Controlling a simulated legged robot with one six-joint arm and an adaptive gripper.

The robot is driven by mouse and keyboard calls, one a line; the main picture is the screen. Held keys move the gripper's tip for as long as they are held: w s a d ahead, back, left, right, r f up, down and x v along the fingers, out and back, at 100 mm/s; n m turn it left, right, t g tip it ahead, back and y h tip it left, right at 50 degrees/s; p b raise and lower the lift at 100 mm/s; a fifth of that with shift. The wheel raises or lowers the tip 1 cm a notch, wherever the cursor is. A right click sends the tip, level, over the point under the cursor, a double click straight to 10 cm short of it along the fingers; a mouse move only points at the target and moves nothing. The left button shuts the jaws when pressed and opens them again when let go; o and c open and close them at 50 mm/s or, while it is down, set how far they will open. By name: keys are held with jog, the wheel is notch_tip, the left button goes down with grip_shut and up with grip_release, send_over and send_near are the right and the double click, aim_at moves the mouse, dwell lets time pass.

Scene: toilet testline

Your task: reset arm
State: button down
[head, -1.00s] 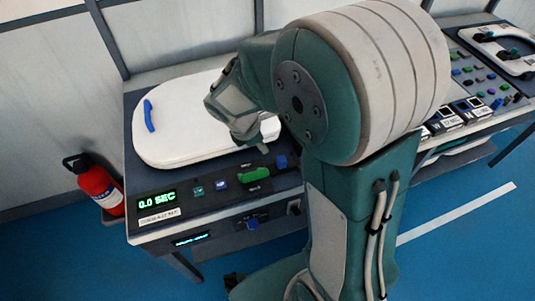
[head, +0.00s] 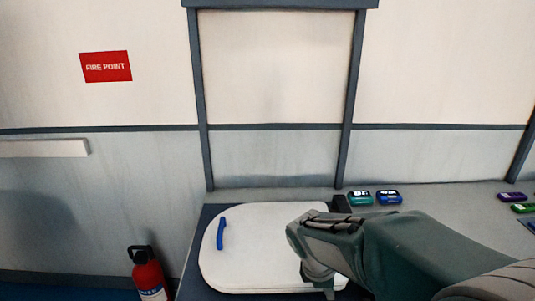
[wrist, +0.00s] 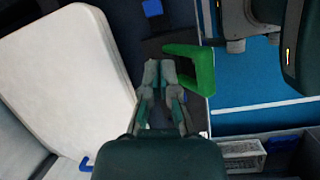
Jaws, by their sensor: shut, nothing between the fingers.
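My gripper (wrist: 162,72) is shut and empty in the wrist view, its fingertips close together. It shows beside the left end of a green handle (wrist: 204,72); I cannot tell whether they touch. In the head view my gripper (head: 326,284) reaches in from the lower right, over the right part of a white toilet lid (head: 260,245). The lid lies flat, with a blue handle (head: 221,233) at its left. In the wrist view the lid (wrist: 70,65) fills the left side.
A red fire extinguisher (head: 148,275) stands left of the bench. Small coloured devices (head: 375,198) sit behind the lid on the right. A wall with a red fire point sign (head: 105,67) is behind. A blue button (wrist: 152,8) shows beyond my fingertips.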

jog(key=s+r+m+t+y, duration=0.3)
jog(key=s+r+m+t, duration=0.2)
jog(key=s+r+m, duration=0.6)
jog(key=s+m, duration=0.2)
jog(key=m, duration=0.2)
jog(key=shift+d+y, duration=0.25)
jog(key=shift+y, duration=0.05)
